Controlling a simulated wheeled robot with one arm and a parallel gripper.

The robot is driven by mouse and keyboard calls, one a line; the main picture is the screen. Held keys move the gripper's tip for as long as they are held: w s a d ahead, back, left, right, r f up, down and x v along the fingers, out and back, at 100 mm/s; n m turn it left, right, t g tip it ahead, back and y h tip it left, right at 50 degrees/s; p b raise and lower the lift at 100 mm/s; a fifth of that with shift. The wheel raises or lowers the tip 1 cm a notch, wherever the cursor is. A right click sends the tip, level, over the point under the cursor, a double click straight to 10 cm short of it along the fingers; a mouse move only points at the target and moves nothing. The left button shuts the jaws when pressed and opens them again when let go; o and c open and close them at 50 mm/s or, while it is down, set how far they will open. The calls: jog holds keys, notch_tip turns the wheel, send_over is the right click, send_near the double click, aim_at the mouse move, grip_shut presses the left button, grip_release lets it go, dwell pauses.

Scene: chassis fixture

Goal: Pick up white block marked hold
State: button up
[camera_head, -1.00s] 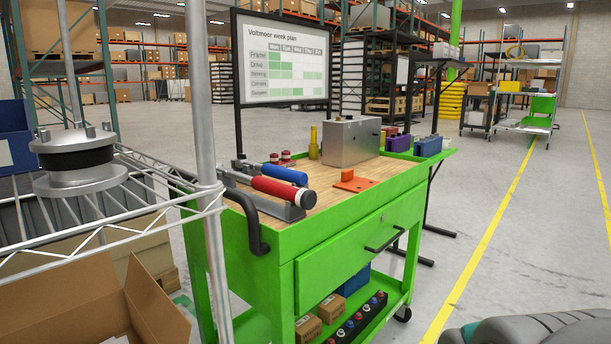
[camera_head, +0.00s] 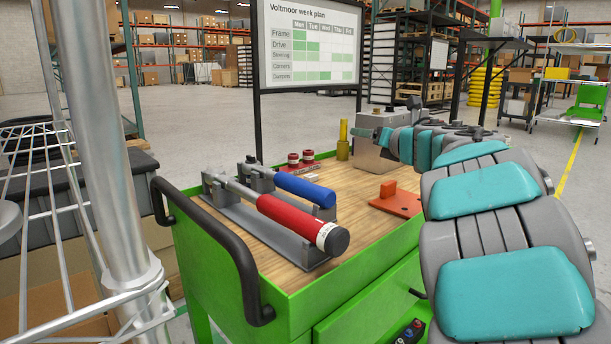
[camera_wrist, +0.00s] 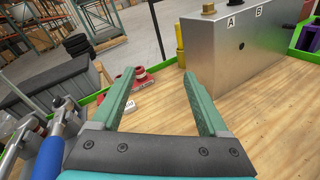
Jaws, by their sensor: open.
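The grey metal box (camera_wrist: 240,42), marked A and B, stands close beyond the right finger. Red-handled (camera_head: 300,222) and blue-handled (camera_head: 305,188) clamps lie at the cart's left. A yellow cylinder (camera_head: 343,140) and orange bracket (camera_head: 397,200) stand nearby.

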aim_at(312, 175)
jog(key=a+f+n+g+y, duration=0.1)
jog(key=a+f+n+g, duration=0.1)
jog(key=f, duration=0.1)
jog(key=a+f+n+g+y, duration=0.1)
jog(key=a+f+n+g, duration=0.1)
jog(key=a+f+n, duration=0.1)
jog(key=a+f+n+g+y, duration=0.1)
jog(key=a+f+n, duration=0.1)
jog(key=f+n, duration=0.1)
jog(key=shift+a+g, duration=0.2)
jog(key=shift+g, duration=0.2)
jog(key=shift+w+a+f+p, duration=0.3)
jog(key=shift+w+a+f, duration=0.25)
jog(key=shift+a+f, duration=0.25)
jog(key=shift+w+a, duration=0.55)
jog(key=shift+a, duration=0.15)
jog(key=x, duration=0.1)
jog(key=p+x, duration=0.1)
jog(key=x, duration=0.2)
jog(key=shift+a+r, duration=0.2)
grip_shut()
